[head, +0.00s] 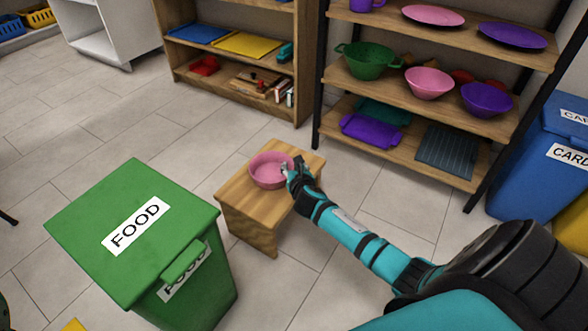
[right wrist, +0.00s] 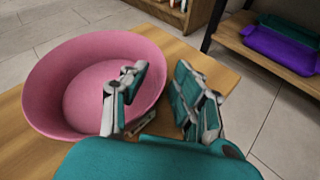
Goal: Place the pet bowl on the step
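The pink pet bowl (head: 265,172) rests upright on top of the wooden step (head: 236,196). In the right wrist view the bowl (right wrist: 60,75) fills the left part, near the edge of the step (right wrist: 215,68). My right gripper (head: 294,171) is at the bowl's right side. In the right wrist view this gripper (right wrist: 160,75) is open, with one finger over the inside of the bowl and the other outside, the rim between them. A gap shows between the fingers and the rim. The gripper hides the bowl's near right side. My left gripper is not in view.
A green FOOD bin (head: 130,235) stands left of the step. A shelf rack (head: 400,155) with bowls and plates is behind right, a wooden bookcase (head: 300,60) behind. Tiled floor around the step is clear.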

